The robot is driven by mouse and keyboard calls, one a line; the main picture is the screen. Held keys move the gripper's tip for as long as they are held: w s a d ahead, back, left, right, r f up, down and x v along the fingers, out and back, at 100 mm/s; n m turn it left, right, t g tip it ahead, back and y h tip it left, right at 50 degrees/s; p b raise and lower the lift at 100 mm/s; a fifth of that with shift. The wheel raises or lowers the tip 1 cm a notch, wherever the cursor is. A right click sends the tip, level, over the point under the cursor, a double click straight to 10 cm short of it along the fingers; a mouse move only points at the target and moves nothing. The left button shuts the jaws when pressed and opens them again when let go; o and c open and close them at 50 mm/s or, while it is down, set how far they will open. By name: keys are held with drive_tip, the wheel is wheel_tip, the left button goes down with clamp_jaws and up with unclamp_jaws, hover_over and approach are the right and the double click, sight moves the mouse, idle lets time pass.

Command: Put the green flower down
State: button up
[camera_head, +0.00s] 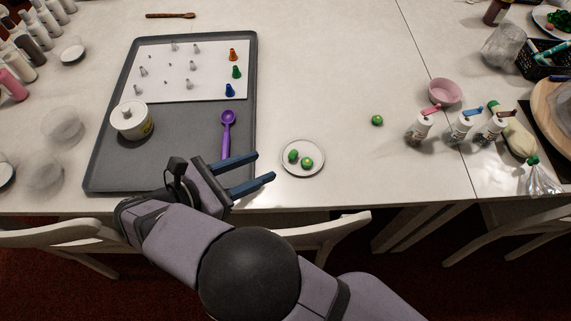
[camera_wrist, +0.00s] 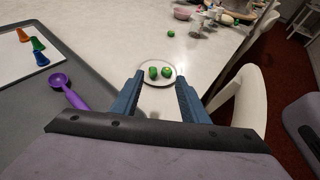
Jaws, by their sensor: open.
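Two small round green things, which may be the green flowers, lie on a small white plate. In the head view they are a left one (camera_head: 293,156) and a right one (camera_head: 306,162) on the plate (camera_head: 290,170). In the wrist view the left one (camera_wrist: 153,72) and right one (camera_wrist: 166,72) sit side by side beyond my fingertips. A third green thing (camera_head: 377,120) lies alone on the table, right of the plate. My gripper (camera_head: 264,166) is open and empty, its blue fingers just left of the plate, pointing toward it.
A grey tray (camera_head: 180,170) at left holds a white sheet with nozzles, a white tub (camera_head: 131,120) and a purple scoop (camera_head: 228,130). Bottles (camera_head: 460,128) and a pink bowl (camera_head: 445,92) stand at right. Chairs line the front edge. The table behind the plate is clear.

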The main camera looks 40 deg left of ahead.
drive_tip(key=shift+w, duration=0.1)
